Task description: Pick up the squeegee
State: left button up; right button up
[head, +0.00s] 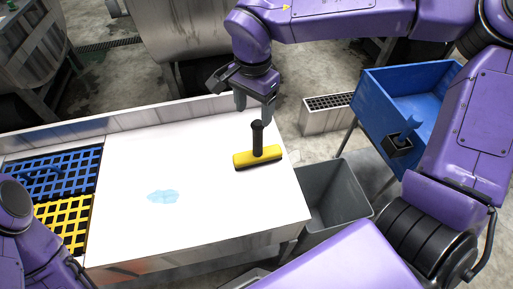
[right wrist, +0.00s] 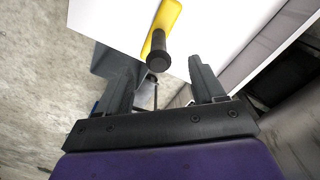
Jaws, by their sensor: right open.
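The squeegee (head: 258,156) rests on the white tabletop near its right end, with a yellow head and a black handle standing up. My right gripper (head: 256,108) is above and just behind the handle, open and empty. In the right wrist view the squeegee's black handle (right wrist: 159,52) points toward the camera, just ahead of the space between the open fingers of the right gripper (right wrist: 172,82). It looks apart from the fingers. My left arm shows at the lower left, but its gripper is not seen.
The white table (head: 220,205) has a light blue wet patch (head: 163,196). Blue (head: 52,172) and yellow (head: 62,220) grids lie at its left. A grey bin (head: 335,195) stands off its right edge. A blue tray (head: 405,92) stands at the right.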

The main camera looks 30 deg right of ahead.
aim_at(257, 123)
jog(key=f, duration=0.5)
jog(key=shift+w+d+f+p, duration=0.1)
jog(key=shift+d+f+p, duration=0.2)
jog(key=shift+d, duration=0.1)
jog(key=shift+f, duration=0.3)
grip_shut()
jog(key=shift+r, duration=0.15)
